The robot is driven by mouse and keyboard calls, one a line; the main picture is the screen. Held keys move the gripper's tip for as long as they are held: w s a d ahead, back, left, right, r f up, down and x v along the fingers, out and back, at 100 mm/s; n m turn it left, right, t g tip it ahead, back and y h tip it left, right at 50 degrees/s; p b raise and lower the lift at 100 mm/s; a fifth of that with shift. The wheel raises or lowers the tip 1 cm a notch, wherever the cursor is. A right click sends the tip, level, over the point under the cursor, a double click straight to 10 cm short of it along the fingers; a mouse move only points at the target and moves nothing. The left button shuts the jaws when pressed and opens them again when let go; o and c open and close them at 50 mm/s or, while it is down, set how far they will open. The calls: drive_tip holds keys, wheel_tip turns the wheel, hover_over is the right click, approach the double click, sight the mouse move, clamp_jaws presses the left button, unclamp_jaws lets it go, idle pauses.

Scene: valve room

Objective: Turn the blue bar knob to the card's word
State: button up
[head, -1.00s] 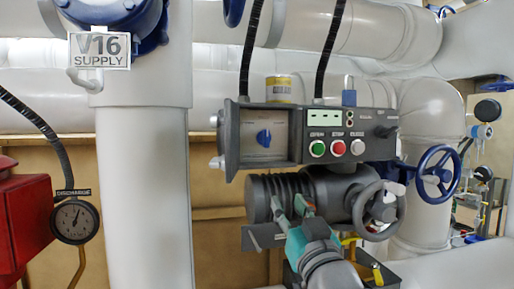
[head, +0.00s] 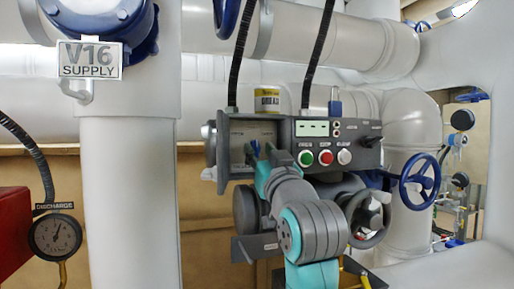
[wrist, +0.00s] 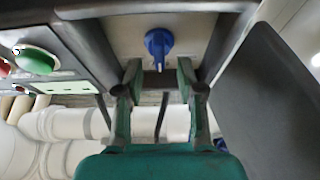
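The blue bar knob (wrist: 158,45) sits on a pale plate inside a grey recessed box; its bar points down in the wrist view, toward my gripper. My gripper (wrist: 159,72) is open, one finger to each side below the knob, with a gap between them and nothing held. In the head view my gripper (head: 261,152) reaches into the box and hides most of the knob. A yellow-banded label (head: 267,100) stands above the box; its small word is hard to read. The print on the plate (head: 262,131) is too small to read.
Beside the box, a panel carries a green button (head: 305,158), red button (head: 325,157), white button (head: 344,156) and a dark lever (head: 372,140). The box's side walls are close around my gripper. A grey handwheel (head: 372,218) and blue handwheel (head: 420,181) are below right.

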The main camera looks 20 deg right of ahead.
sight(255, 149)
drive_tip(key=shift+x, duration=1.4)
clamp_jaws()
drive_tip(key=shift+n+y, duration=0.4)
drive_tip(key=shift+n, duration=0.2)
drive_tip(key=n+y, duration=0.2)
drive_tip(key=n, duration=0.2)
drive_tip(key=n+g+y, duration=0.1)
drive_tip(key=n+y, duration=0.1)
drive_tip(key=n, duration=0.2)
drive_tip(key=shift+a, duration=0.1)
drive_tip(key=n+g+y, duration=0.1)
drive_tip(key=n, duration=0.2)
drive_tip(key=n+g+y, duration=0.1)
drive_tip(key=n, duration=0.2)
drive_tip(key=shift+a+f+n, duration=0.15)
drive_tip(key=shift+n, duration=0.25)
